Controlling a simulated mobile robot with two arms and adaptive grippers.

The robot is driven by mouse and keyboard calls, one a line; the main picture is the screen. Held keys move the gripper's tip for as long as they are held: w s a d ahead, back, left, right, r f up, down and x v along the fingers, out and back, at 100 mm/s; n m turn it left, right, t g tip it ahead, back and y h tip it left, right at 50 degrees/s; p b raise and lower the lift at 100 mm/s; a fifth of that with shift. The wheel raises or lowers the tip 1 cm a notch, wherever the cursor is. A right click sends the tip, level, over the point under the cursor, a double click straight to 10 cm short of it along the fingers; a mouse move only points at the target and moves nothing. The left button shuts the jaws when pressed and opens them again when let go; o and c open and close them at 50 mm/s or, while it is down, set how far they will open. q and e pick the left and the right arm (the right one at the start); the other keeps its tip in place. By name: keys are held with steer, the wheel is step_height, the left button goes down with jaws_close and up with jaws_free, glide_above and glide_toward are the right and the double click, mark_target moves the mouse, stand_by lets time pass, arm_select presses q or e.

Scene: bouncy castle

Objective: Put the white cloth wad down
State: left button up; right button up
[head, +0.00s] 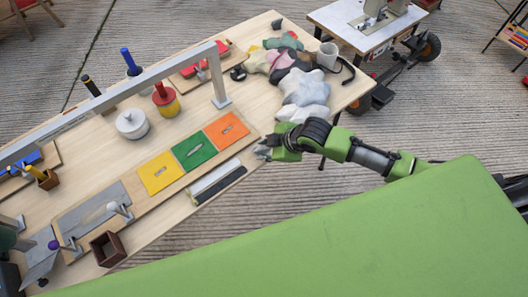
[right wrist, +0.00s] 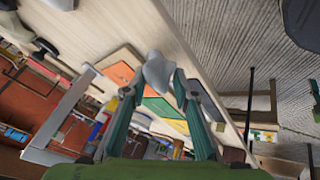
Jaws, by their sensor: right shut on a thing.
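My right gripper (head: 264,151) reaches in from the right, over the front edge of the wooden table, just beyond the orange square. In the right wrist view its two green fingers (right wrist: 158,86) are closed on a pale grey-white cloth wad (right wrist: 157,68), which sticks out past the fingertips. In the head view the wad is small and mostly hidden by the gripper. I cannot tell whether the wad touches the table. A pile of similar white and grey cloth (head: 304,92) lies at the table's right end.
Yellow (head: 159,172), green (head: 194,151) and orange (head: 227,128) squares lie on a board near the gripper. A grey rail (head: 110,101) stands above the table. A white pot (head: 132,124) and a red-yellow pot (head: 165,101) stand behind the squares. Bare wood (head: 240,104) lies between orange square and cloth pile.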

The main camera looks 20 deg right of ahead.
steer(key=shift+s+f, duration=0.1)
steer(key=shift+f, duration=1)
steer(key=shift+f, duration=0.1)
steer(key=o, duration=1)
steer(key=v, duration=1.2)
